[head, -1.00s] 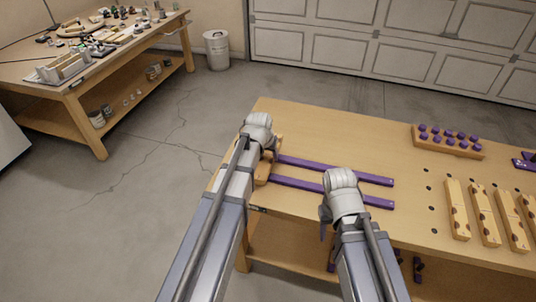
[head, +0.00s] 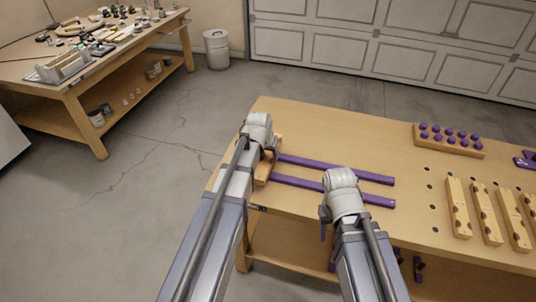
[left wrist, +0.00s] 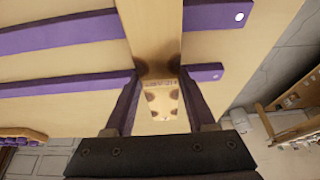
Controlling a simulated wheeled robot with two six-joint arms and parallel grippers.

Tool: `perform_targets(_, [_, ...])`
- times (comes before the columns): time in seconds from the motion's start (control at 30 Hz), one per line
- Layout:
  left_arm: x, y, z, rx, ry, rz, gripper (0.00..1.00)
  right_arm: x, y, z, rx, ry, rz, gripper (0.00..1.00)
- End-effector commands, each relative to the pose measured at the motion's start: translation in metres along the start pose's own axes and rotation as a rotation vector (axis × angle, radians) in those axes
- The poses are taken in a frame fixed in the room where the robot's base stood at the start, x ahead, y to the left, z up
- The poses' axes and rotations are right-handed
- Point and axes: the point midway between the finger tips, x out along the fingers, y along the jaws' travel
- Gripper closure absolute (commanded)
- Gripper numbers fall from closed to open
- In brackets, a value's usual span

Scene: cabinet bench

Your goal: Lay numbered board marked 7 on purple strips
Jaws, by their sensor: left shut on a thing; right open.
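Two purple strips (head: 337,170) lie parallel on the bench at its left end. A light wooden board (left wrist: 163,100) with dark patches is between the fingers of my left gripper (left wrist: 162,90), which is shut on it. The board crosses both strips near their left ends; whether it rests on them or is just above, I cannot tell. Its small marking is too blurred to read. In the head view the board (head: 262,172) is partly hidden by my left arm. My right gripper (head: 326,222) is open and empty near the front edge, right of the left one.
A wooden block with purple knobs (head: 449,141) lies at the back right. Another purple piece (head: 526,160) is at the right edge. The back middle is clear.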

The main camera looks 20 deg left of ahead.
Motion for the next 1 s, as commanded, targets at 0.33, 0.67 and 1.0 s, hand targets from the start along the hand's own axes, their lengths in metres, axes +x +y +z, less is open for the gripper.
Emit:
perform_targets(0.33, [0.000, 0.000, 0.000, 0.000, 0.000, 0.000, 1.00, 0.000, 0.000, 0.000, 0.000, 0.000, 0.000, 0.50])
perform_targets(0.67, [0.006, 0.000, 0.002, 0.000, 0.000, 0.000, 1.00, 0.006, -0.001, 0.000, 0.000, 0.000, 0.000, 0.50])
perform_targets(1.0, [0.009, 0.000, 0.004, 0.000, 0.000, 0.000, 1.00, 0.010, -0.001, -0.001, 0.000, 0.000, 0.000, 0.50])
